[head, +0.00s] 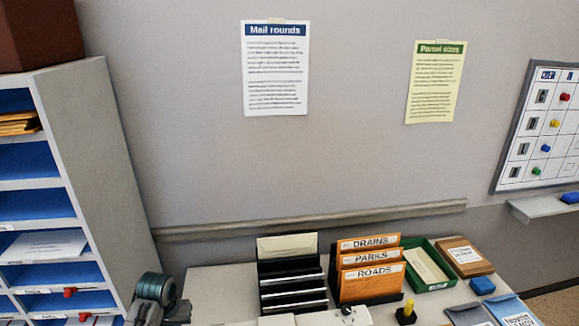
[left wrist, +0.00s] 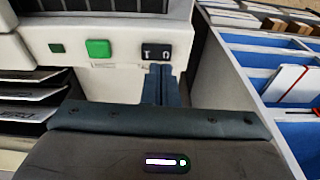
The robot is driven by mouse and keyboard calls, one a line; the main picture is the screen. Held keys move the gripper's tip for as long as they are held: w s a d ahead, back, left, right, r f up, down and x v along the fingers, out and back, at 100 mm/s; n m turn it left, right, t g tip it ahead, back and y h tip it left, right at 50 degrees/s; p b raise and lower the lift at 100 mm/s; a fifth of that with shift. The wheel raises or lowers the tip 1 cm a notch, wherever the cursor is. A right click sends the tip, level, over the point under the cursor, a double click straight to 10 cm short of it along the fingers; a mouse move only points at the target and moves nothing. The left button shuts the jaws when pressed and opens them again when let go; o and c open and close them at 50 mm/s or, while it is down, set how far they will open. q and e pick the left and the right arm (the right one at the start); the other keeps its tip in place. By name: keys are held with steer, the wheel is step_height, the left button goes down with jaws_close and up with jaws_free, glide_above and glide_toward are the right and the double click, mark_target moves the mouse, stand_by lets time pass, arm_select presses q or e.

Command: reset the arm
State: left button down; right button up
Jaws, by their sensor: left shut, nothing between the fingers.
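My left gripper (left wrist: 158,84) shows in the left wrist view. My right gripper is in neither view.
A pigeonhole unit (head: 100,150) with blue compartments stands at the left. On the desk (head: 215,285) are a black letter rack (head: 283,268), orange folders (head: 372,281), a green tray (head: 440,286) and a yellow-knobbed stamp (head: 407,311). Bare desk lies left of the rack.

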arm_select(q)
steer(key=s+d+r+m+t, duration=0.15)
steer(key=s+d, duration=0.25)
steer(key=s, duration=1.1)
steer(key=s+d+r+m+t, duration=0.15)
steer(key=s+d, duration=0.25)
steer(key=s, duration=1.1)
step_height(320, 180, down, 35)
steer(key=a+g+b, duration=0.2)
steer(key=b, duration=0.6)
steer(key=s+f+b, duration=0.2)
steer(key=s+f, duration=0.4)
steer(key=f, duration=0.3)
steer(key=s+a+f+g+b, duration=0.1)
steer(key=s+f+b, duration=0.1)
steer(key=s+f, duration=0.4)
steer(key=s+f+b, duration=0.2)
steer(key=s+f, duration=0.4)
steer(key=f, duration=0.7)
steer(key=shift+s+a+g, duration=0.3)
steer(key=shift+s+a, duration=0.05)
steer(key=shift+s, duration=0.05)
